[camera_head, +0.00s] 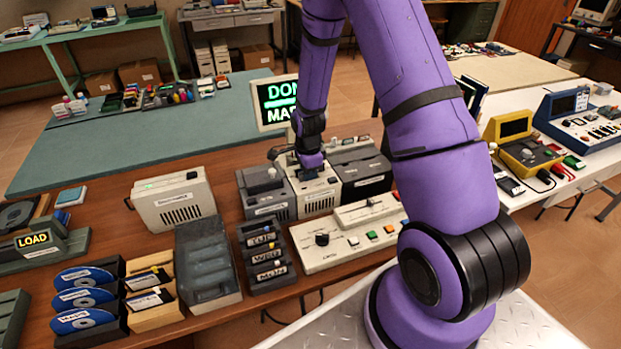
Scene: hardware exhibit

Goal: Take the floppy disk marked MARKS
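My gripper (311,162) points down at the top of the middle beige drive unit (320,199). Its fingers are too small and hidden to tell whether they are open, shut or holding anything. A dark rack (268,287) in front of the units holds several dark, disk-like pieces with white handwritten labels. The lowest label (271,272) may read "Marks", but it is too small to be sure. Several blue discs with white labels sit in dark holders at the lower left; the front disc (83,321) has an unclear label. I cannot single out the MARKS floppy with certainty.
A screen (277,101) behind my arm shows "DON" and "MAR", cut off by the arm. A beige control panel (345,250), a grey translucent-lidded box (206,262) and a beige box (173,199) crowd the wooden table.

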